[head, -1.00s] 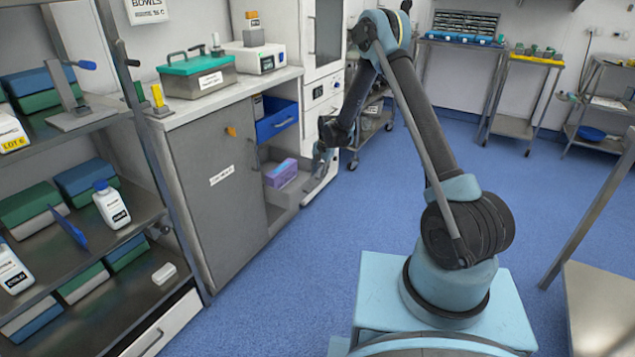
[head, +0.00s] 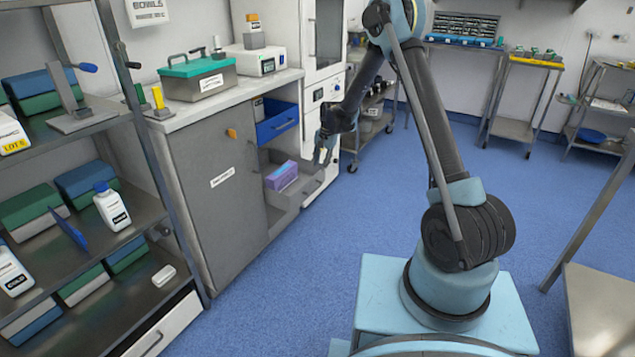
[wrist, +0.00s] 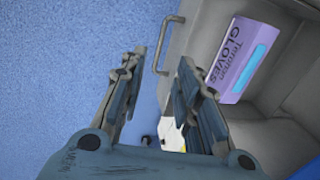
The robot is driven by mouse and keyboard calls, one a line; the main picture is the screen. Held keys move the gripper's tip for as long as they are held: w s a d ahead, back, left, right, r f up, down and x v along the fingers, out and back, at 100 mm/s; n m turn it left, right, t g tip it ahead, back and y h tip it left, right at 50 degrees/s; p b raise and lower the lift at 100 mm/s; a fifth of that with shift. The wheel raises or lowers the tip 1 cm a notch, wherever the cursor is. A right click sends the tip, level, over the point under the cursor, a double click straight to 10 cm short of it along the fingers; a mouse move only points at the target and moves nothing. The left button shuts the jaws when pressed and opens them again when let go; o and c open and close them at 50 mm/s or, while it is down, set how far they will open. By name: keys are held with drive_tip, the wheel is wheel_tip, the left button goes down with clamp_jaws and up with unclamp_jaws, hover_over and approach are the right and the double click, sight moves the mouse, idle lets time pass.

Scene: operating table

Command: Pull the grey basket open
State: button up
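The grey basket (head: 284,216) is low in the cabinet, below the blue drawer, with its inside partly visible. A purple glove box (head: 282,176) lies in it and also shows in the wrist view (wrist: 236,55). In the wrist view the basket's front wall (wrist: 190,35) carries a thin metal handle (wrist: 157,58). My gripper (wrist: 161,58) is open, its two fingers apart, with the handle's near end showing between and just beyond the fingertips. I cannot tell whether either finger touches it. In the head view my gripper (head: 324,152) hangs in front of the basket, at its right.
The blue drawer (head: 277,122) stands slightly out above the basket. A grey cabinet door (head: 215,180) is to the left and a white cabinet (head: 323,60) behind. A steel shelf rack (head: 110,225) fills the left side. The blue floor (head: 290,290) before the cabinet is clear.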

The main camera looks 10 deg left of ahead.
sight(315, 190)
drive_tip(key=a+f, duration=0.1)
drive_tip(key=f, duration=0.4)
drive_tip(key=a+f, duration=0.1)
drive_tip(key=f, duration=0.3)
drive_tip(key=w+a+f, duration=0.1)
drive_tip(key=f, duration=0.4)
drive_tip(key=shift+f, duration=0.3)
drive_tip(key=shift+c, duration=0.6)
clamp_jaws()
